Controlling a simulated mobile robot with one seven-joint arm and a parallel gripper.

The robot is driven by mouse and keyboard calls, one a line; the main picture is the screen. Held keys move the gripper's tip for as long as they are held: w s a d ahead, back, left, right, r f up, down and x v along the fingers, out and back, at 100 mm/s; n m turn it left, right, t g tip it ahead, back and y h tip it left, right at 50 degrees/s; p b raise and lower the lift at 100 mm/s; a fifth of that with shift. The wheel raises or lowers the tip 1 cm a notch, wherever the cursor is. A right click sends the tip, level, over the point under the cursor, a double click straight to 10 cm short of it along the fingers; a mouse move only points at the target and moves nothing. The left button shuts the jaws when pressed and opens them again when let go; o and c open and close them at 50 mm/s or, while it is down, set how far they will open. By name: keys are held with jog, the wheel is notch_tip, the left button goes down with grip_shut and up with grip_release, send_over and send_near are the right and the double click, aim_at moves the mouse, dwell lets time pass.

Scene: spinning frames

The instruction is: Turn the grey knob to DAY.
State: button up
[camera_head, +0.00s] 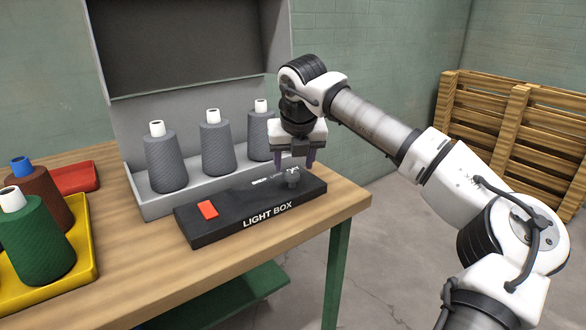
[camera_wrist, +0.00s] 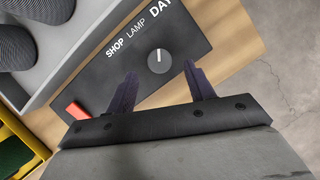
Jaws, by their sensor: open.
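The grey knob (camera_wrist: 159,62) sits on the black light box (camera_wrist: 95,70), with SHOP, LAMP and DAY printed beyond it in the wrist view. A white line on the knob points straight up in that view, to the right of LAMP and roughly towards DAY, whose lettering is cut by the picture edge. My gripper (camera_wrist: 164,78) is open, with one dark finger to each side of the knob's line. In the head view my gripper (camera_head: 292,164) points down just above the knob (camera_head: 292,177), and I see no contact.
A red rocker switch (camera_head: 208,210) is on the box's left end. Grey yarn cones (camera_head: 217,145) stand in a grey booth (camera_head: 150,205) behind. A yellow tray (camera_head: 85,262) with cones is at left. The table's right edge is near the box; wooden pallets (camera_head: 510,115) stand beyond.

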jog(key=v, duration=1)
jog(key=shift+s+r, duration=0.1)
jog(key=shift+r, duration=0.05)
